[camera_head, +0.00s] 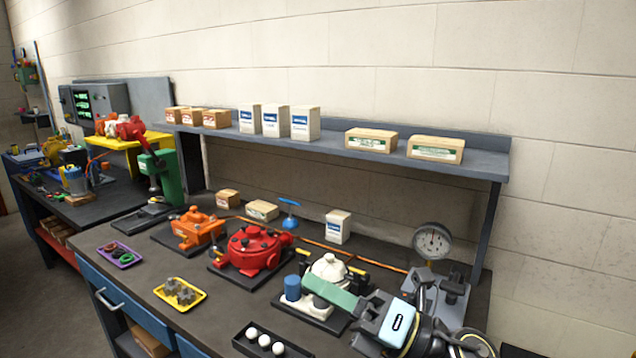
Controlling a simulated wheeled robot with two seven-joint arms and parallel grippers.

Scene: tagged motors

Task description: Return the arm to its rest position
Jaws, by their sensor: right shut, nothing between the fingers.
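My right arm comes in at the bottom right. Its right gripper (318,286) has pale green fingers that point left and are shut with nothing between them. They cover part of a white motor (329,268) on a dark base plate, with a blue cylinder (292,288) beside it. I cannot tell whether the fingers touch the motor. My left gripper is not in view.
A red motor (254,249) and an orange motor (197,229) stand left on the workbench. A dial gauge (432,241) rises behind my right arm. In front are a yellow tray (199,301), a purple tray (105,248) and a black tray (240,345) with white balls. A boxed shelf (478,164) overhangs the back.

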